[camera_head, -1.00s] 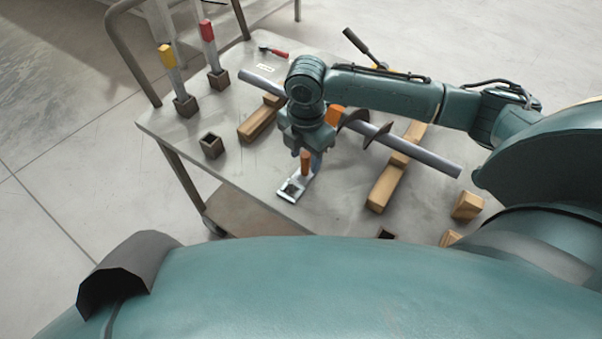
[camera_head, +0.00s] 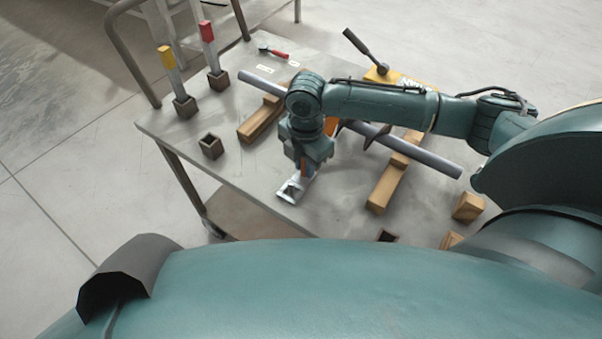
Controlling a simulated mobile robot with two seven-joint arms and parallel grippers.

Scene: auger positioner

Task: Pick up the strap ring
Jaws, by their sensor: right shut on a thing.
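The strap ring (camera_head: 289,192) is a small pale metal piece with a dark square opening, at the near side of the table top in the head view. My right gripper (camera_head: 303,172) points down at its far end and is shut on it. The fingertips and the gripped part are mostly hidden by the gripper body. I cannot tell whether the ring touches the table. My left gripper is not in view.
A grey auger shaft (camera_head: 428,160) rests across wooden blocks (camera_head: 388,185) behind and right of the gripper. A dark square socket (camera_head: 211,146) stands left. Yellow-topped (camera_head: 167,58) and red-topped (camera_head: 207,33) posts stand back left. A red-handled tool (camera_head: 275,53) lies at the back.

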